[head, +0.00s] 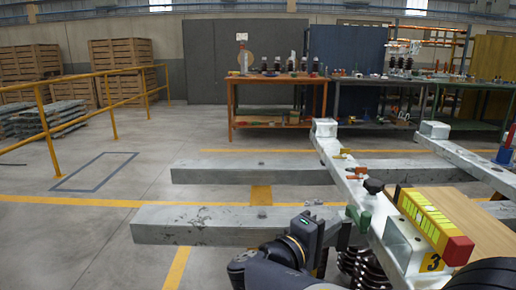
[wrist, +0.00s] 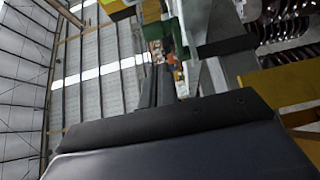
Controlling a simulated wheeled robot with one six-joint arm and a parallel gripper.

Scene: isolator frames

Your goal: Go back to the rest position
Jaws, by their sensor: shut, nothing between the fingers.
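My gripper (head: 341,233) shows at the bottom centre of the head view, at the end of my dark arm, which reaches in from the lower edge. It is beside the near part of a pale grey metal frame (head: 352,192); whether it touches the frame cannot be told. In the wrist view the dark gripper (wrist: 156,88) points up the picture, its fingers together with nothing seen between them. A green clamp part (head: 358,217) on the frame is close to the gripper. The wrist camera looks steeply upward toward the roof.
Dark ribbed insulators (head: 362,268) hang by the frame, right of my gripper. Concrete beams (head: 215,225) lie on the floor. A workbench (head: 270,98) stands behind; open floor and a yellow railing (head: 48,133) are left.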

